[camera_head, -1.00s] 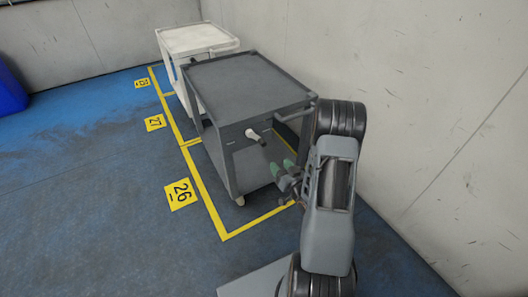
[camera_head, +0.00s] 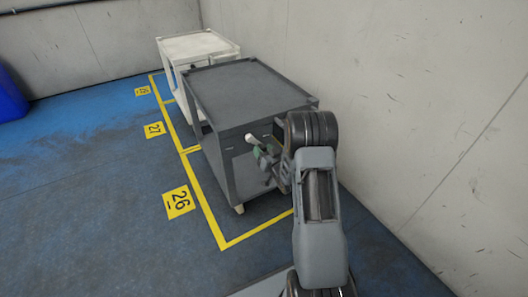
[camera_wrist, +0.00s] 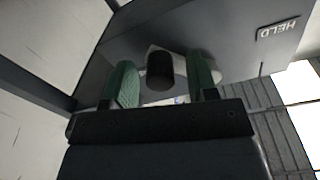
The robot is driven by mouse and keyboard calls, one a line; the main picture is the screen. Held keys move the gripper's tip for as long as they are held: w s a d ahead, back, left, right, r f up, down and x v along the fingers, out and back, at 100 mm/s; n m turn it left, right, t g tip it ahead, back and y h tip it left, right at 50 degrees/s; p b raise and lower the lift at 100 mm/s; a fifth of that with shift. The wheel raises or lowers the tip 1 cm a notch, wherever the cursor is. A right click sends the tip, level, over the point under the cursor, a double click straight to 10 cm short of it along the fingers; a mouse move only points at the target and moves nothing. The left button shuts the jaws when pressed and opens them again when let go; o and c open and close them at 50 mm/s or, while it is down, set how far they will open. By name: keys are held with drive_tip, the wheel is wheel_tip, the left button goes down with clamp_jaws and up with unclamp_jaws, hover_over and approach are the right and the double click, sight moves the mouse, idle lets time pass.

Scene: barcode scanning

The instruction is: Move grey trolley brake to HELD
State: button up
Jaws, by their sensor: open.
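The grey trolley (camera_head: 245,92) stands in front of the wall, with a flat rimmed top. Its brake lever shows a pale knob (camera_head: 251,139) on the near end panel in the head view. In the wrist view the lever's dark round end (camera_wrist: 160,72) lies between the green fingertips of my gripper (camera_wrist: 162,84). A HELD label (camera_wrist: 277,29) is on the panel at the upper right there. My gripper (camera_head: 262,156) is open at the near end panel in the head view, with the fingers apart on either side of the lever. I cannot tell whether they touch it.
A white trolley (camera_head: 197,46) stands behind the grey one. Yellow floor lines and a 26 marker (camera_head: 179,202) run along the left side. The wall (camera_head: 420,110) is close on the right. Blue floor (camera_head: 85,190) is clear on the left.

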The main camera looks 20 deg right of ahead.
drive_tip(key=shift+w, duration=0.1)
drive_tip(key=shift+c, duration=0.2)
clamp_jaws()
idle(0.4)
